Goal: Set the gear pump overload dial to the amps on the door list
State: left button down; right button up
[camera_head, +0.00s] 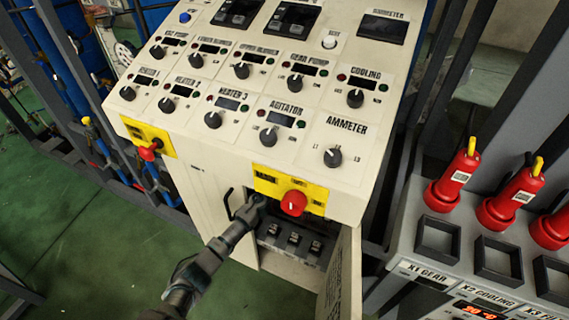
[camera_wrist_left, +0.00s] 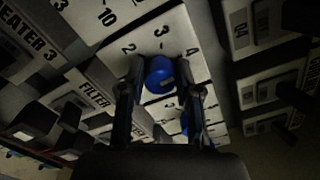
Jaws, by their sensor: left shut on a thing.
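The cabinet door (camera_head: 343,275) hangs open below the control panel, with a list on its inner face too small to read. My left gripper (camera_head: 250,211) reaches into the open cabinet. In the left wrist view my left gripper (camera_wrist_left: 162,88) is shut on a blue dial (camera_wrist_left: 160,72), with one finger on each side. The numbers 2, 3 and 4 stand on the pale face around the dial. No gear pump name is readable beside it, and I cannot tell its exact setting. My right gripper is not in view.
Several dark switch units (camera_head: 292,238) sit inside the cabinet. A red rotary knob (camera_head: 293,203) on a yellow plate juts out just above the opening. Neighbouring units labelled HEATER 3 and FILTER (camera_wrist_left: 90,88) crowd the dial. Red plugs (camera_head: 455,180) stand at the right.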

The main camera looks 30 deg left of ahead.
pick_arm(q)
jog(key=shift+s+d+f, duration=0.1)
jog(key=shift+d+f, duration=0.15)
jog(key=shift+f, duration=0.3)
jog(key=c, duration=0.8)
grip_release()
jog(key=shift+r, duration=0.1)
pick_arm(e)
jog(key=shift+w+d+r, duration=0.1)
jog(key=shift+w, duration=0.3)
pick_arm(q)
jog(key=shift+a+r, duration=0.1)
